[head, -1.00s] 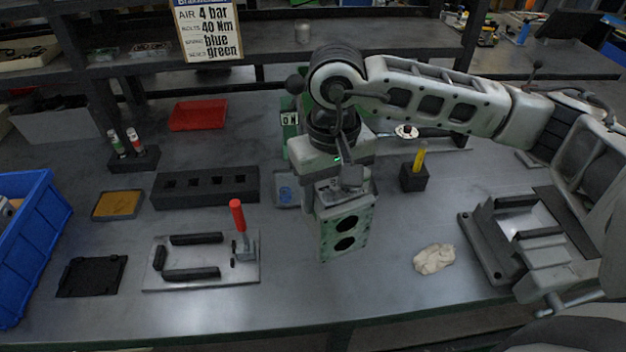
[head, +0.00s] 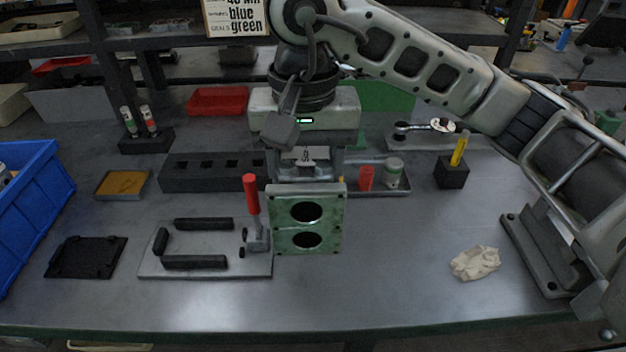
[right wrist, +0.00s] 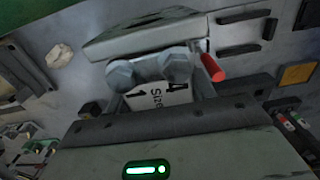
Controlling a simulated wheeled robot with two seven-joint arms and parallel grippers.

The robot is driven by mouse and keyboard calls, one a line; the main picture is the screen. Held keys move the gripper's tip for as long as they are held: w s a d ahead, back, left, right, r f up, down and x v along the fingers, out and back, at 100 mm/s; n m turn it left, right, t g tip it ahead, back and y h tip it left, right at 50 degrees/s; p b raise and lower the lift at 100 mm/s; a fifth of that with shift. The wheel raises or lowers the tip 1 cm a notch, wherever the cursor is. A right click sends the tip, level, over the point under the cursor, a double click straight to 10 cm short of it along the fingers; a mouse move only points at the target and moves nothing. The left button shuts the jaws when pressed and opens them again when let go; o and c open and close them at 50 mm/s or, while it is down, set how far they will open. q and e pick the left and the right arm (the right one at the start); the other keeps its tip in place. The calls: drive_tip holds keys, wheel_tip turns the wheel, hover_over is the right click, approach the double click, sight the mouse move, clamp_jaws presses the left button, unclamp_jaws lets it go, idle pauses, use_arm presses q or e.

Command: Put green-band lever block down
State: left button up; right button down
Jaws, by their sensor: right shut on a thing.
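The held block (head: 325,222) is grey-green with two dark round holes in its front face. It is upright and nearly square to the head view. My right gripper (head: 305,165) is shut on its top. A pale plate marked "Size" (right wrist: 158,97) shows between two hexagonal grey ends in the right wrist view. The block is just right of the clamp plate (head: 205,265), with its left edge close to the red-handled clamp (head: 252,205). I cannot tell whether its underside touches the table. No lever or green band stands out on it. My left gripper is not in view.
A black slotted rack (head: 215,172) and a tray with a red cylinder (head: 367,178) lie behind. A crumpled rag (head: 475,262) and black holder with a yellow tool (head: 452,177) are at right. A blue bin (head: 30,215) is at left. Table between block and rag is clear.

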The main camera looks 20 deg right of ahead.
drive_tip(key=w, duration=0.1)
drive_tip(key=w+d, duration=0.1)
drive_tip(key=w+f, duration=0.1)
drive_tip(key=shift+w+d+f, duration=0.1)
drive_tip(key=shift+w+d, duration=0.05)
drive_tip(key=shift+w, duration=0.1)
drive_tip(key=w+d+f+p, duration=0.1)
drive_tip(key=w+d+f, duration=0.1)
drive_tip(key=w+f, duration=0.3)
drive_tip(key=shift+f+p, duration=0.3)
drive_tip(key=shift+f, duration=2.1)
drive_tip(key=c, duration=0.6)
unclamp_jaws()
drive_tip(key=shift+f, duration=0.1)
drive_tip(key=shift+c, duration=0.2)
drive_tip(key=shift+o, duration=0.6)
